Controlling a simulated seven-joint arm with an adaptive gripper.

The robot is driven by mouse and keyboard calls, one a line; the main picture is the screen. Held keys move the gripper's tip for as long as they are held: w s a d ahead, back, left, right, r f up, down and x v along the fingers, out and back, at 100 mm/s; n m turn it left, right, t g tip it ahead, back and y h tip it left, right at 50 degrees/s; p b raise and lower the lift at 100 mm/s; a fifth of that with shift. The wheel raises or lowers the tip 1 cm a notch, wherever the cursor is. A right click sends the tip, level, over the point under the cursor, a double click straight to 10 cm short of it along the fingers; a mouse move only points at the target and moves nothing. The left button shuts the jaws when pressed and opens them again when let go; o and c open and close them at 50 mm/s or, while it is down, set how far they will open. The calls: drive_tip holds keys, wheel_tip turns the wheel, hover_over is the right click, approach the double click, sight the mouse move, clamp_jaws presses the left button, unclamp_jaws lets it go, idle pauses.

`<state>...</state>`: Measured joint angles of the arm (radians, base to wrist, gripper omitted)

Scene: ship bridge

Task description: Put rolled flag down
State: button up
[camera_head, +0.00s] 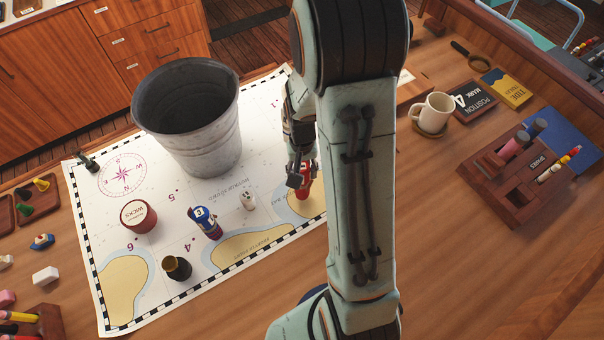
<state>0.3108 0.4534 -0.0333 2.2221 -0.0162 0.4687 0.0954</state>
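A red rolled flag (303,190) with a pale mark stands about upright at the chart's right side, over or on a tan patch of land. My gripper (297,177) is right at its upper part, pointing down, with a dark finger in front of it. The arm hides part of the gripper, so I cannot tell whether the fingers press on the flag. I also cannot tell whether its lower end touches the chart. A blue rolled flag (205,222) with a white mark stands on the chart to the left.
A large metal bucket (190,120) stands on the chart (140,215) behind. A red wicks tin (138,216), a dark small pot (177,268) and a small white item (248,200) stand nearby. A mug (434,108) and wooden rack (515,175) are right of my arm.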

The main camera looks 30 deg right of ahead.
wheel_tip(320, 180, up, 9)
drive_tip(key=shift+f, duration=0.1)
drive_tip(key=shift+w+r, duration=0.2)
drive_tip(key=shift+r, duration=0.05)
drive_tip(key=w+a+r, duration=0.5)
drive_tip(key=w+r, duration=0.2)
drive_tip(key=r, duration=0.3)
drive_tip(key=w+a+r, duration=0.5)
drive_tip(key=w+r, duration=0.1)
drive_tip(key=r, duration=0.3)
drive_tip(key=w+f+m, duration=0.2)
drive_tip(key=w+f, duration=0.1)
drive_tip(key=f, duration=1.1)
drive_tip(key=w+a+f+m, duration=0.1)
drive_tip(key=w+f, duration=0.3)
drive_tip(key=f, duration=1)
drive_tip(key=shift+w+f+m, duration=0.3)
drive_tip(key=shift+m, duration=0.2)
drive_tip(key=shift+f, duration=0.1)
